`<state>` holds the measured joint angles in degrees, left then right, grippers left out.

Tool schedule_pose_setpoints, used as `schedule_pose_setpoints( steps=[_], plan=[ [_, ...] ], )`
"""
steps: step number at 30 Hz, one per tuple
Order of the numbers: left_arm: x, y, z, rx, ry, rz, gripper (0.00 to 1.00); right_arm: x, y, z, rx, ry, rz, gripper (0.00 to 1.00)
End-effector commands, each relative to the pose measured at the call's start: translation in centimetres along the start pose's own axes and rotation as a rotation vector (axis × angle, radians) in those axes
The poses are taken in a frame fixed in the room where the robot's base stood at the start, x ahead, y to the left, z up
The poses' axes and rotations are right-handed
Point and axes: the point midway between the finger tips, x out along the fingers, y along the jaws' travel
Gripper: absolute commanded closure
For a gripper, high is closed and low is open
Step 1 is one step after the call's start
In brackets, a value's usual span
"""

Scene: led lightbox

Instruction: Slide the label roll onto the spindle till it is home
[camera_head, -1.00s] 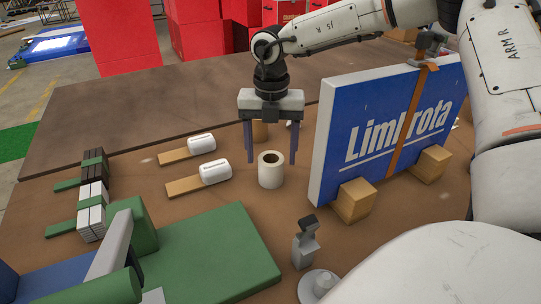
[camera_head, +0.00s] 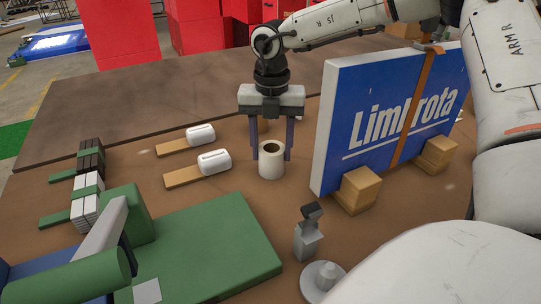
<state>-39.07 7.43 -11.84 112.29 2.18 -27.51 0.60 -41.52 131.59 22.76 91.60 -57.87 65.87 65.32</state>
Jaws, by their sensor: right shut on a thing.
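The label roll (camera_head: 271,168) is a white upright cylinder with a dark round core, standing left of the blue sign panel. My right gripper (camera_head: 271,152) comes down from above with one finger on each side of the roll and is shut on it. The roll seems to be at table level; whether its underside touches the table is hard to tell. A grey round disc with a short upright post (camera_head: 323,278), which looks like the spindle, is near the bottom edge, below and right of the roll, its post bare. My left gripper is not in view.
The blue "Limbrota" sign panel (camera_head: 385,130) stands right of the gripper, held by wooden blocks (camera_head: 358,190). A small grey stand (camera_head: 308,238) is between roll and disc. A green block (camera_head: 210,255) fills the lower left.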

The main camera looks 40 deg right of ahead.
Motion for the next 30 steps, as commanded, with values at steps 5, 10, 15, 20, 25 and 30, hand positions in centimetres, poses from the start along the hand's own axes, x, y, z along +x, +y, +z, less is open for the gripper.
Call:
schedule_pose_setpoints(
  steps=[5, 10, 15, 20, 25, 30],
  plan=[
    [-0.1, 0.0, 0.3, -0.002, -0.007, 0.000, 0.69, -0.3, 0.0, 0.0, 0.000, -0.001, 0.001, 0.80],
    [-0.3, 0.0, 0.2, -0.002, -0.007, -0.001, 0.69, -0.8, 0.0, 0.0, 0.000, -0.001, 0.001, 0.80],
    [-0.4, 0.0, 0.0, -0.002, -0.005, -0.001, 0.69, -1.3, 0.0, 0.0, 0.000, 0.000, 0.001, 0.80],
    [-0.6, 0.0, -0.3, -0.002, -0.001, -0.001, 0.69, -1.8, 0.0, 0.0, 0.000, 0.000, 0.001, 0.80],
    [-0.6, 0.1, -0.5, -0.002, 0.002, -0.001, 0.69, -2.1, 0.0, 0.0, 0.000, -0.001, 0.000, 0.80],
    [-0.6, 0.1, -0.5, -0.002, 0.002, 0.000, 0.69, -2.0, 0.0, 0.0, 0.000, 0.000, 0.001, 0.80]
  ],
)
